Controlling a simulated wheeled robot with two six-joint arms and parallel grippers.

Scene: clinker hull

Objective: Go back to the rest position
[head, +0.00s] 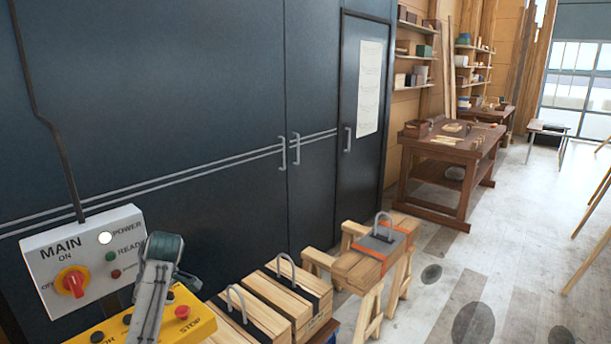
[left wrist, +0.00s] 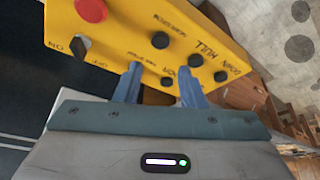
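My left gripper (head: 186,282) is over the yellow control panel (head: 203,326) at the bottom left of the head view. In the left wrist view, the left gripper (left wrist: 159,70) has its two blue-grey fingers apart, with only the yellow panel (left wrist: 115,38) showing between them. The fingertips overlap the panel's edge in that view; I cannot tell whether they touch it. A red button (left wrist: 91,10) and several black knobs sit on the panel. My right gripper is in neither view.
A grey main switch box (head: 90,255) with a red rotary switch (head: 72,282) is on the dark wall behind. Wooden blocks with metal handles (head: 262,310) stand right of the panel, then a wooden trestle (head: 372,262). Workbenches (head: 455,155) stand farther back.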

